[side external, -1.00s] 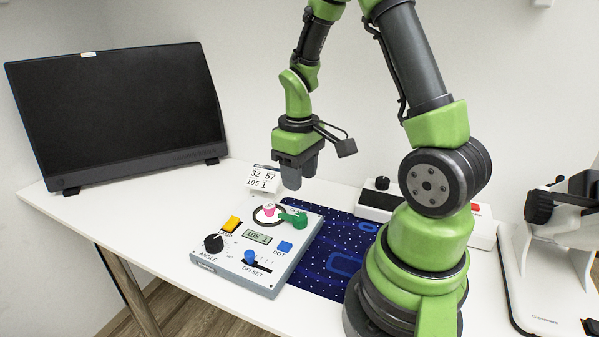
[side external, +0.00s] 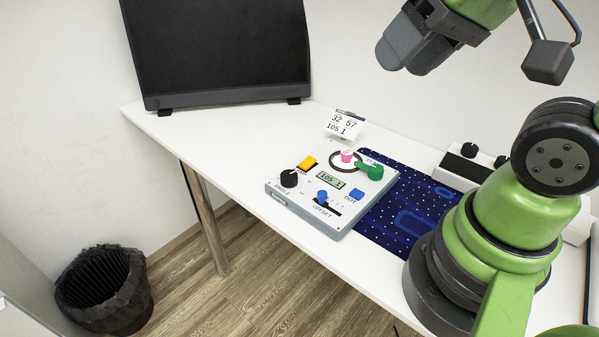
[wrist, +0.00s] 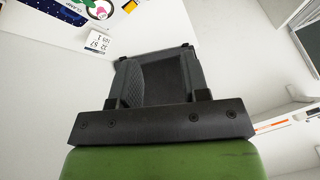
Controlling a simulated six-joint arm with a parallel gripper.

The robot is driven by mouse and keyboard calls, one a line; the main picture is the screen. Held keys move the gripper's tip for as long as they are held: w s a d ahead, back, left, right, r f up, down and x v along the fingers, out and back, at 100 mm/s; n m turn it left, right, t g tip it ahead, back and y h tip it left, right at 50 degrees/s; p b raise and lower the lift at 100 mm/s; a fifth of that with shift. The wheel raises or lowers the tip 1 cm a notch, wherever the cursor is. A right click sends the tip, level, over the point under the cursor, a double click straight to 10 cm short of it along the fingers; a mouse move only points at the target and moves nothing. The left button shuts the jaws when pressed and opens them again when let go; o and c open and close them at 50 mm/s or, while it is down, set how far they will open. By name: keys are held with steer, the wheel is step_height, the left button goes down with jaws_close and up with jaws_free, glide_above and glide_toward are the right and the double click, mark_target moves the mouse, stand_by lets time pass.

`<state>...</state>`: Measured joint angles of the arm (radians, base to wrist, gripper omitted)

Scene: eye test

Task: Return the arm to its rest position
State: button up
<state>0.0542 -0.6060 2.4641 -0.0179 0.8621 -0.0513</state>
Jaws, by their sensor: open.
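My gripper (side external: 408,58) is at the upper right of the side view, raised well above the table and pointing down and left. Its jaws are open and hold nothing visible. The control box (side external: 352,217) stands on the table far below, untouched.
A card (side external: 345,124) reading 32 57 and 105 1 stands behind the box. A large dark screen (side external: 215,45) stands at the back left. A blue mat (side external: 415,195) and a white device (side external: 455,170) lie right. A bin (side external: 105,290) is on the floor.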

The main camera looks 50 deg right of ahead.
steer(key=shift+s+a+r+t+y, duration=0.15)
steer(key=shift+s+a+r+t, duration=0.15)
steer(key=shift+s, duration=0.2)
steer(key=shift+s+a+r+t+y, duration=0.1)
steer(key=shift+s+a+r+y, duration=0.05)
steer(key=shift+s+a, duration=0.25)
steer(key=shift+d, duration=0.1)
steer(key=shift+c, duration=0.3)
stand_by(0.7)
